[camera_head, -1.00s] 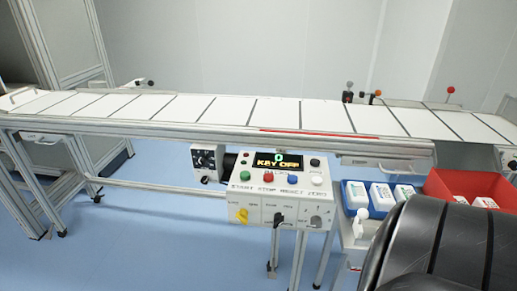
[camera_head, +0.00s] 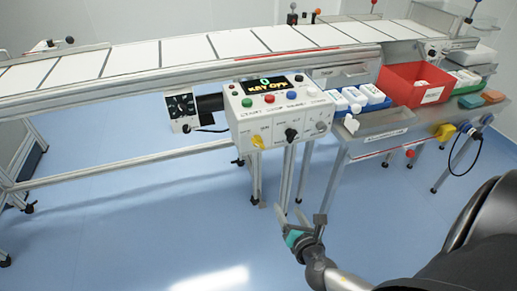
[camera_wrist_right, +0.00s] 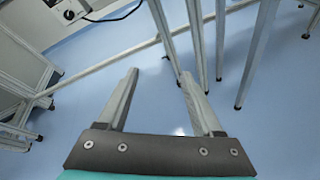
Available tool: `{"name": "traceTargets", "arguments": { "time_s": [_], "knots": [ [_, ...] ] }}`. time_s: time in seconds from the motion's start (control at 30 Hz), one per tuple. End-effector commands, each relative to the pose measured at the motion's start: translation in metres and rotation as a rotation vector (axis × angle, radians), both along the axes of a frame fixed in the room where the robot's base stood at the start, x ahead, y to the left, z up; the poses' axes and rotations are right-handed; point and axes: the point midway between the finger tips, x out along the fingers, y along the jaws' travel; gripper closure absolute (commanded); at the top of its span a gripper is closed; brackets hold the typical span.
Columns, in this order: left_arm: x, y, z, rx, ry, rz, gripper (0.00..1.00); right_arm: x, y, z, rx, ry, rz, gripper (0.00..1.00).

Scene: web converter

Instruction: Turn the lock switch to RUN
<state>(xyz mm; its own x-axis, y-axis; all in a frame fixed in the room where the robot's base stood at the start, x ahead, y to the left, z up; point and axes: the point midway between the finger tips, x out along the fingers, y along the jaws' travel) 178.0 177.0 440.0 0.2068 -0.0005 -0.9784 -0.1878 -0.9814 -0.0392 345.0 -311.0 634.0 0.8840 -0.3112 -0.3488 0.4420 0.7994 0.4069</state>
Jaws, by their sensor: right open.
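The control box (camera_head: 282,110) is mounted at the front of the conveyor, its display reading "KEY OFF". Its lower panel has a yellow selector (camera_head: 257,142), a black lock switch (camera_head: 291,134) in the middle and a grey knob (camera_head: 321,127) at right. The small labels are too blurred to read. My right gripper (camera_head: 299,212) is below the box, apart from it, open and empty. In the right wrist view, its two fingers (camera_wrist_right: 160,85) are spread over blue floor and metal legs. My left gripper is not in view.
The conveyor (camera_head: 200,50) runs behind the box. A black dial unit (camera_head: 181,107) is left of it. A side table (camera_head: 385,130) at right holds a blue tray (camera_head: 345,106), a red bin (camera_head: 396,95) and small blocks. Open floor lies in front.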

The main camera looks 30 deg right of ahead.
Motion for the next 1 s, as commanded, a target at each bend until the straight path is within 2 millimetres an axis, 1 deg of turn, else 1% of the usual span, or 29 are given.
{"name": "traceTargets", "arguments": {
  "time_s": [0.03, 0.1, 0.2, 0.3, 0.4, 0.57, 1.0],
  "knots": [
    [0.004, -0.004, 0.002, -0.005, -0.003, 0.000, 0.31, 0.009, 0.004, 0.023, -0.112, -0.046, 0.053, 0.33],
    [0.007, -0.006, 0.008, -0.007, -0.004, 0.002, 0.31, 0.017, 0.009, 0.054, -0.255, -0.100, 0.106, 0.33],
    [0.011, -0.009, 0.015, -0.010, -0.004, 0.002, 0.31, 0.023, 0.017, 0.088, -0.408, -0.161, 0.152, 0.33],
    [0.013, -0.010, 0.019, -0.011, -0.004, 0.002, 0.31, 0.025, 0.023, 0.107, -0.496, -0.196, 0.174, 0.33],
    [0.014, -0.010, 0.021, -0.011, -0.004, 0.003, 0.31, 0.029, 0.024, 0.115, -0.530, -0.211, 0.180, 0.33],
    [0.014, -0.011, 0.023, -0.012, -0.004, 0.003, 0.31, 0.045, 0.020, 0.117, -0.533, -0.215, 0.179, 0.33],
    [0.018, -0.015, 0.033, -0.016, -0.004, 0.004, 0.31, 0.115, 0.003, 0.115, -0.528, -0.213, 0.178, 0.33]
  ]
}}
